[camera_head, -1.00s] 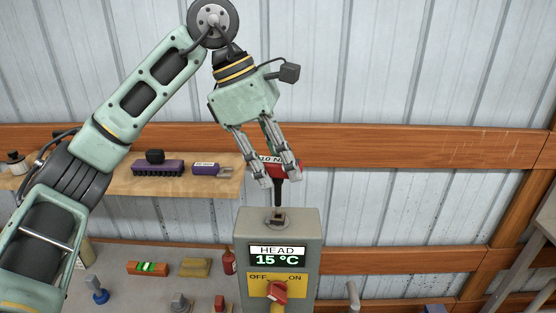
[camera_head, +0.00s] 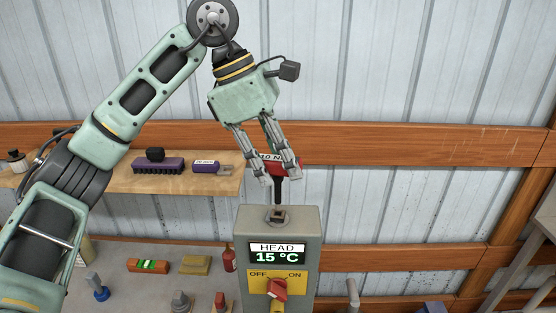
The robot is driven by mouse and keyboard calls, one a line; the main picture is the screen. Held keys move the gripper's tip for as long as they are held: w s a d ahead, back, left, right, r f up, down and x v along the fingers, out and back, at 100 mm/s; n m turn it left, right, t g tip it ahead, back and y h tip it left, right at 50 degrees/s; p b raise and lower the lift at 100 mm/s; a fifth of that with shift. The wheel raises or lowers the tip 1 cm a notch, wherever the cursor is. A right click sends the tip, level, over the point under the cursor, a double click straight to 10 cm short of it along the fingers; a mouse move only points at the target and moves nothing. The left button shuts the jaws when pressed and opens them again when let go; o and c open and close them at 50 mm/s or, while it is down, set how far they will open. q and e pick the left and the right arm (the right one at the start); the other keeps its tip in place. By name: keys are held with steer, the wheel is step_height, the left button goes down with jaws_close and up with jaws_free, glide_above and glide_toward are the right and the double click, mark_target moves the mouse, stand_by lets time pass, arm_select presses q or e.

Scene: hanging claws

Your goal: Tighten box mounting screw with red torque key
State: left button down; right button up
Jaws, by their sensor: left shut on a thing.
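The red torque key (camera_head: 286,168) has a red T-shaped head, a white label partly hidden by the fingers, and a dark shaft pointing down. My left gripper (camera_head: 281,175) is shut on its head and holds it upright above the grey control box (camera_head: 302,228). The box mounting screw (camera_head: 277,217) sits in a recess on top of the box. The key's shaft tip is at or just above the screw; I cannot tell whether they touch. The box front shows "HEAD 15 °C" and a red knob (camera_head: 277,289) between OFF and ON. My right gripper is out of view.
A wooden shelf (camera_head: 120,182) at left holds a purple brush (camera_head: 158,166) and a purple tool (camera_head: 206,167). The bench below carries a level (camera_head: 148,266), a red bottle (camera_head: 229,260) and several small parts. The wall right of the box is clear.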

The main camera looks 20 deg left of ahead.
arm_select(q)
steer(key=shift+f, duration=0.2)
steer(key=shift+f+b, duration=0.8)
steer(key=shift+f, duration=0.1)
stand_by(0.4)
steer(key=shift+m+g+p, duration=0.4)
steer(key=shift+m+p, duration=0.4)
steer(key=shift+m, duration=0.3)
steer(key=shift+f, duration=0.1)
